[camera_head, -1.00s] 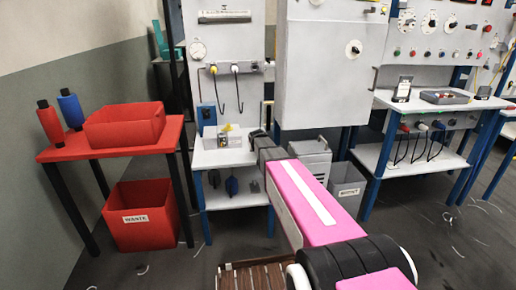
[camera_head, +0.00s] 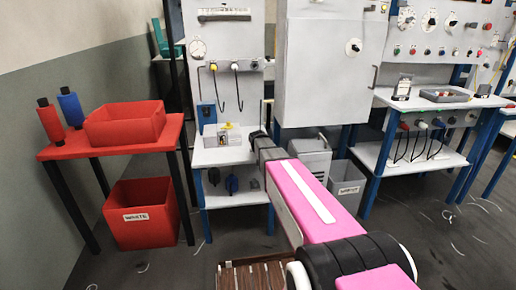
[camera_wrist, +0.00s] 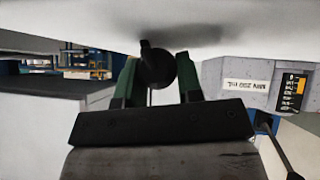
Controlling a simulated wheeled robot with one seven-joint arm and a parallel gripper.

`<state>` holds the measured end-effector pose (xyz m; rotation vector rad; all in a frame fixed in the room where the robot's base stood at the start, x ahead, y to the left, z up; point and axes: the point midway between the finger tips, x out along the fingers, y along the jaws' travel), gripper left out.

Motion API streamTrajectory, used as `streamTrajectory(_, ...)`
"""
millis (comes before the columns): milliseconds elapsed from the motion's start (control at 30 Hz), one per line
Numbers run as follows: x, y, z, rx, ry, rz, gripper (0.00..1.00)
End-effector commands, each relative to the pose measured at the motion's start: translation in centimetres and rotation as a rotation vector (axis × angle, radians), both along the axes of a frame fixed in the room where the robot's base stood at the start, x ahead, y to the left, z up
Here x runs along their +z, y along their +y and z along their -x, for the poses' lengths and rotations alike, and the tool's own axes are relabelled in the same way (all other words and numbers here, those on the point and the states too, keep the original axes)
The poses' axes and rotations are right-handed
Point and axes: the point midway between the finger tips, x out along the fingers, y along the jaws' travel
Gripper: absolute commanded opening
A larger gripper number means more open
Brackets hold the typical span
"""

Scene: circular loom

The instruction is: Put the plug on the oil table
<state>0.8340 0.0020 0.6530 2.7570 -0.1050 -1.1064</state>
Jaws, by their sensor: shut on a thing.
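In the wrist view my gripper (camera_wrist: 157,60) is shut on a dark round plug (camera_wrist: 156,68), held between its two green fingers. A pale, blurred surface spans the top of that view, just beyond the plug. I cannot tell whether the plug touches it. In the head view my arm reaches to a small white table (camera_head: 208,157) with blue legs, which I take for the oil table. A grey box (camera_wrist: 235,75) with a label reading about 200 ml stands right of the fingers in the wrist view.
A red table (camera_head: 110,148) at left holds a red bin (camera_head: 125,128) and red and blue cylinders; a red waste bin (camera_head: 142,230) stands beneath. A grey bin (camera_head: 346,190) is right of my arm.

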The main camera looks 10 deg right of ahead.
Motion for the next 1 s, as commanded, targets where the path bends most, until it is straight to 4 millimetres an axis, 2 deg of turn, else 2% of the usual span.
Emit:
streamTrajectory(33,-1.2,0.0,0.1,-0.002,0.029,0.004,0.00)
streamTrajectory(100,-1.5,0.0,0.1,-0.002,0.030,0.004,0.00)
streamTrajectory(500,-2.0,0.1,-0.2,0.001,0.032,0.004,0.00)
streamTrajectory(533,-2.0,0.1,-0.3,0.001,0.032,0.004,0.40)
streamTrajectory(567,-2.0,0.1,-0.3,0.001,0.032,0.004,0.50)
streamTrajectory(600,-2.0,0.1,-0.3,0.001,0.032,0.003,0.53)
streamTrajectory(833,-1.8,0.2,-0.2,0.001,0.032,0.002,0.53)
streamTrajectory(1000,-0.6,0.4,1.0,0.002,0.026,0.001,0.53)
